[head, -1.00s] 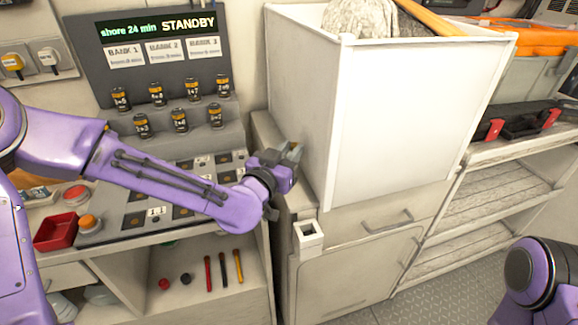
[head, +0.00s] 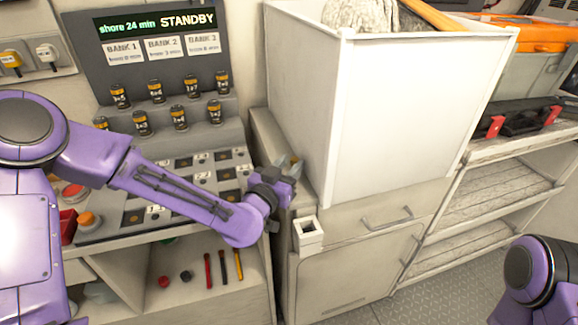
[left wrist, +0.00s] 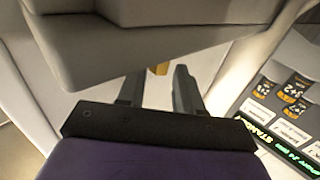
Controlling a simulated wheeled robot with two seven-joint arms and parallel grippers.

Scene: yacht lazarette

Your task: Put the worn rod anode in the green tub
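My left gripper (head: 287,165) is in the gap between the sloped console and the tall white bin, above a pale ledge. In the left wrist view its two fingers (left wrist: 158,88) stand apart, with a small orange-yellow patch visible between them near the tips. I cannot tell what that patch is. A big grey slab hides part of the fingertips' surroundings there. I cannot pick out the worn rod anode or a green tub for sure in either view. My right gripper is out of view; only part of that arm shows at lower right.
The console (head: 185,190) carries several small dark cylinders with orange labels. The white bin (head: 400,115) stands right of my gripper. A small white square holder (head: 308,232) sits in front. Coloured rods (head: 223,267) lie on the shelf below. A red tray (head: 68,226) is at left.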

